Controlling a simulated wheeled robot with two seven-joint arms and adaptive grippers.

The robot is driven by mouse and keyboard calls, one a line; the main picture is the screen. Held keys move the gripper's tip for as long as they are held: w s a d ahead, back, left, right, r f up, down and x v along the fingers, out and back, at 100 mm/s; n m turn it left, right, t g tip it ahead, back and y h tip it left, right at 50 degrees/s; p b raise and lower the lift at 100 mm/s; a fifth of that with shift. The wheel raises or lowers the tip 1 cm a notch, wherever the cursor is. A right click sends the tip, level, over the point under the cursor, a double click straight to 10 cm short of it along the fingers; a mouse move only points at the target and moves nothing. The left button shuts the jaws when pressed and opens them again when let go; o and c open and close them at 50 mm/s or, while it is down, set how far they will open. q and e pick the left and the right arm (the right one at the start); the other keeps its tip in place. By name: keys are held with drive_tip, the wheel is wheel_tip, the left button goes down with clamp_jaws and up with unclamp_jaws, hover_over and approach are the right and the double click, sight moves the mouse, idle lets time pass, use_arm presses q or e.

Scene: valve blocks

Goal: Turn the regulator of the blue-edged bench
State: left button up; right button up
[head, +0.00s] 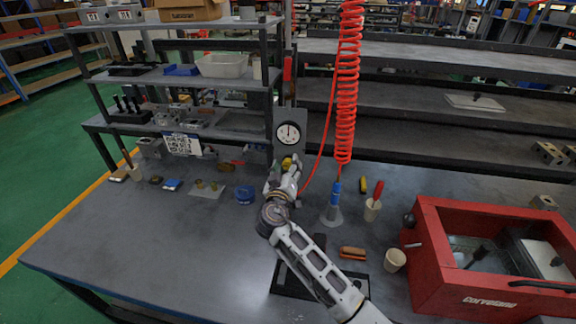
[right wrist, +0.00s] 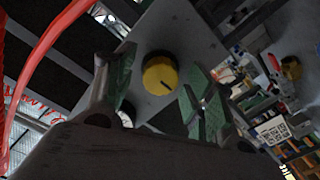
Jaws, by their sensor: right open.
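The regulator is a yellow round knob (right wrist: 160,73) with a dark mark, on a grey plate (right wrist: 185,35). In the head view the knob (head: 288,162) shows below a round white gauge (head: 288,133) on an upright grey panel (head: 302,122), partly hidden by my right gripper. My right gripper (head: 286,173) is at the knob. In the right wrist view its green-padded fingers (right wrist: 160,82) are open, one on each side of the knob, with gaps visible. The grey bench (head: 150,238) has a bluish front edge. My left gripper is not in view.
A red coiled hose (head: 347,80) hangs just right of the panel, above a blue-handled tool (head: 335,198). A red open box (head: 450,285) stands at the right. The bench's left front is clear.

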drive_tip(key=c, duration=1)
drive_tip(key=shift+n, duration=1.4)
drive_tip(key=n, duration=0.3)
drive_tip(key=shift+a+p, duration=0.1)
drive_tip(key=shift+p, duration=0.3)
drive_tip(key=shift+n+p, duration=0.3)
drive_tip(key=shift+n, duration=0.5)
drive_tip(key=n+p, duration=0.1)
drive_tip(key=n, duration=0.2)
drive_tip(key=shift+n+p, duration=0.55)
drive_tip(key=shift+n, duration=0.25)
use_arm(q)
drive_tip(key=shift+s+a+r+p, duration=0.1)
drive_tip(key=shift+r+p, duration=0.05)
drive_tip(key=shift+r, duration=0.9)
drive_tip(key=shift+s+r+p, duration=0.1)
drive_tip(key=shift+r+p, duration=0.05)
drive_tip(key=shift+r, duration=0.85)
use_arm(e)
drive_tip(key=shift+n, duration=0.6)
